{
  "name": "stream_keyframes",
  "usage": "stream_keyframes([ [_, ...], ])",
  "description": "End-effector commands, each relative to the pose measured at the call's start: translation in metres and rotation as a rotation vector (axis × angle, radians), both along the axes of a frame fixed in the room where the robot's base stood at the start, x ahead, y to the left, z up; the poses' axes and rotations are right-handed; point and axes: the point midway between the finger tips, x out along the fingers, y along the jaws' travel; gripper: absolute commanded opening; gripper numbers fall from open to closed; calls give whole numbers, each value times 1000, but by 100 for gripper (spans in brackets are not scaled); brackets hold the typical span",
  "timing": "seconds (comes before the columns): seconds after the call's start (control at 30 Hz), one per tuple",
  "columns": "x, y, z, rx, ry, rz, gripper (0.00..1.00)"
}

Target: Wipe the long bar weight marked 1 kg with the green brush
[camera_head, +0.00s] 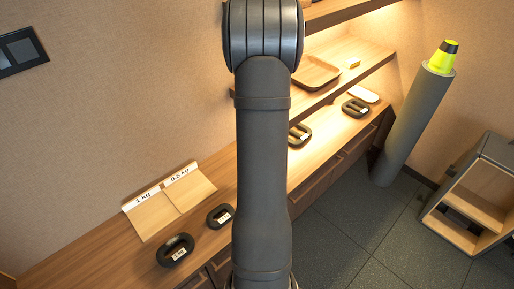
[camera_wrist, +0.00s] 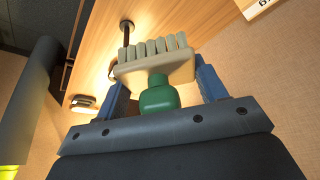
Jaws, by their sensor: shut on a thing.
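In the wrist view my gripper (camera_wrist: 160,82) is shut on the green brush, with blue fingers on either side of its cream head (camera_wrist: 155,66). The brush's green knob (camera_wrist: 158,96) faces my palm and its pale bristles (camera_wrist: 153,46) point away. In the head view my arm hides the gripper and brush. Dark weights with white labels lie on the wooden counter: a larger one (camera_head: 175,250) and a smaller one (camera_head: 220,215) at front left, and others (camera_head: 299,134) (camera_head: 355,108) farther right. I cannot read their labels surely, so the 1 kg bar is uncertain.
Wooden boards signed 1 kg (camera_head: 152,217) and 0.5 kg (camera_head: 190,190) lie on the counter (camera_head: 90,248). A shelf with a wooden tray (camera_head: 316,73) is above its right part. A grey roll (camera_head: 412,125) and an open cabinet (camera_head: 480,195) stand right.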

Motion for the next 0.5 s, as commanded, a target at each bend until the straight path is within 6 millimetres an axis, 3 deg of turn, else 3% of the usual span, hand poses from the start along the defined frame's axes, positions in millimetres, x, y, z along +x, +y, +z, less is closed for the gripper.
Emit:
stream_keyframes([
  [0.5,-20,88,-50,3,3,449,32],
])
